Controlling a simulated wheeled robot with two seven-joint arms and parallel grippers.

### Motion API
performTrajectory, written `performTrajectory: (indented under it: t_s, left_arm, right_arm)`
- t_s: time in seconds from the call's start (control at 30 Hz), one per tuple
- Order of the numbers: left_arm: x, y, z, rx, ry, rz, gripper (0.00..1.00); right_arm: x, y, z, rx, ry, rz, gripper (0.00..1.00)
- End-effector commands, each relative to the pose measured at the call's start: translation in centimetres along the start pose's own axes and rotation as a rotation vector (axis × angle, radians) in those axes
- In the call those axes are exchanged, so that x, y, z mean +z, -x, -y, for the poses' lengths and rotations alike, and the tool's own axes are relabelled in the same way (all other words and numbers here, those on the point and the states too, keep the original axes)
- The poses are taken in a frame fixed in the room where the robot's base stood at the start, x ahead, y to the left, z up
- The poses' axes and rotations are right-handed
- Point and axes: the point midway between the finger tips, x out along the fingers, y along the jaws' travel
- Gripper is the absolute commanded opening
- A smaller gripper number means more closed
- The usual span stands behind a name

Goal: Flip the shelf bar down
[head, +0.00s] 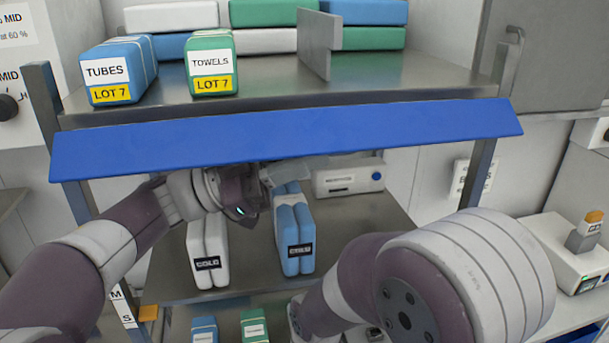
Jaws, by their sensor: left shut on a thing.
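The shelf bar (290,139) is a long blue panel across the front edge of the upper shelf. Its broad face is visible and tilts toward me. My left gripper (285,172) is under the middle of the bar, at its lower edge, and is shut on it. The bar and my wrist partly hide the fingertips.
The upper shelf (270,92) holds blue, white and green packs, including a TUBES pack (117,72) and a TOWELS pack (210,64), and a metal divider (318,45). The lower shelf (370,225) holds a white pack (207,250), a blue pack (294,235) and a white box (346,179). Side posts (485,165) flank the rack.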

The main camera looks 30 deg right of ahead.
Motion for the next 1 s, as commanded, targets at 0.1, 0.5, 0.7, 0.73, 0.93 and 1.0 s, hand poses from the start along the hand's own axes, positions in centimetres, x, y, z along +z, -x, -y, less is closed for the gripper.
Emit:
performTrajectory:
  t_s: [0.1,0.5,0.7,0.73,0.93,1.0]
  left_arm:
    - [0.9,0.3,0.2,0.037,-0.082,0.003,0.0]
    - [1.3,0.5,1.5,0.126,-0.297,0.005,0.0]
    - [1.3,0.5,1.8,0.146,-0.344,0.005,0.0]
    - [1.4,0.5,1.8,0.148,-0.348,0.005,0.0]
    - [1.3,0.5,1.8,0.152,-0.358,0.004,0.0]
    - [1.3,0.5,1.8,0.152,-0.358,0.004,0.0]
  right_arm:
    - [0.1,-1.1,0.0,0.0,0.0,0.0,0.23]
    - [0.1,-1.3,0.0,0.0,0.0,-0.001,0.23]
    - [0.1,-1.3,0.0,0.0,0.0,0.0,0.23]
    - [0.1,-1.3,0.0,0.0,0.0,0.0,0.23]
    - [0.1,-1.3,0.0,0.0,0.0,0.0,0.23]
    - [0.1,-1.3,0.0,0.0,0.0,0.0,0.23]
